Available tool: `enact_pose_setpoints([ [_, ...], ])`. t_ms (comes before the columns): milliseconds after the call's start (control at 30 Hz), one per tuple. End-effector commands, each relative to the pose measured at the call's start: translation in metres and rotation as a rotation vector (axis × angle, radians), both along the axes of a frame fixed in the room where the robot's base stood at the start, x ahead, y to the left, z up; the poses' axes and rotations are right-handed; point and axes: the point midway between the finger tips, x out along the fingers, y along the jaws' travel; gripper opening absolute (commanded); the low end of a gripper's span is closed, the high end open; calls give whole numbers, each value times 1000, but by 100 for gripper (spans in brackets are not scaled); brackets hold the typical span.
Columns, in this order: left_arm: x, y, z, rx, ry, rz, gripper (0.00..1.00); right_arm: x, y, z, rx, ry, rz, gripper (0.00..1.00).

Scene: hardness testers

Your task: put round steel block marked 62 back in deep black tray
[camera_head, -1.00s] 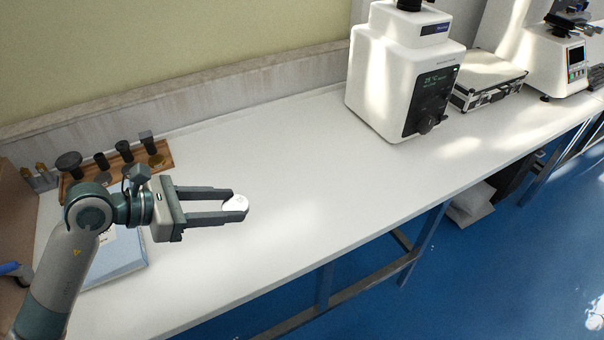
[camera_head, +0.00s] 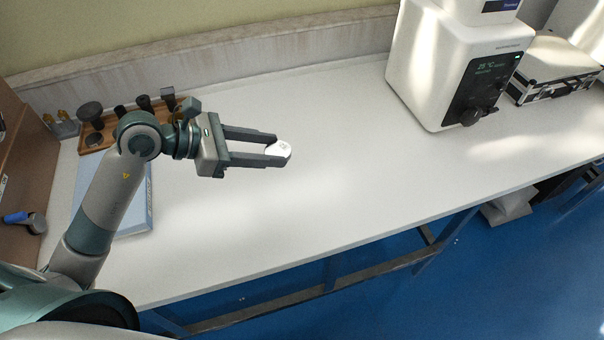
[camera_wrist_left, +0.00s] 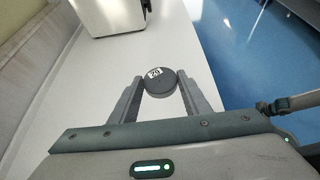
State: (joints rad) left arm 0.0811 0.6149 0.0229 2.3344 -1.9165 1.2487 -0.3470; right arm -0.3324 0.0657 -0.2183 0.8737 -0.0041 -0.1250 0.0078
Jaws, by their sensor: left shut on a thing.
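My left gripper (camera_head: 277,149) is shut on a small round steel block (camera_head: 283,150), held between its fingertips above the white bench. The block's upper face looks bright in the head view. In the left wrist view the block (camera_wrist_left: 160,90) is a dark grey disc with a white label, whose digits are too small to read surely. The left gripper's fingers (camera_wrist_left: 160,80) touch it on both sides. The deep black tray is not visible in these frames. My right gripper is not in view.
A white hardness tester (camera_head: 440,60) stands at the back right, with a metal-edged case (camera_head: 550,70) beyond it. A wooden rack (camera_head: 95,138) with dark fittings and a blue-white book (camera_head: 135,205) lie at left. The bench middle is clear.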

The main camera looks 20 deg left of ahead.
Motion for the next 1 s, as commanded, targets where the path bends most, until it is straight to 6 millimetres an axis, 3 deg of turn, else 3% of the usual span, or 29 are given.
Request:
enact_pose_setpoints([
  [267, 4, -24, -21, -1, 7, 53, 7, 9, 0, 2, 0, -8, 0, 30],
  [500, 10, -68, -51, -1, 10, 170, 7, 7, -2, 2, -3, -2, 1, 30],
  [700, 11, -98, -61, -3, 3, 261, 7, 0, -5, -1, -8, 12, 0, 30],
  [1000, 12, -109, -63, -2, -2, 305, 7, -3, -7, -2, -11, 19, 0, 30],
])
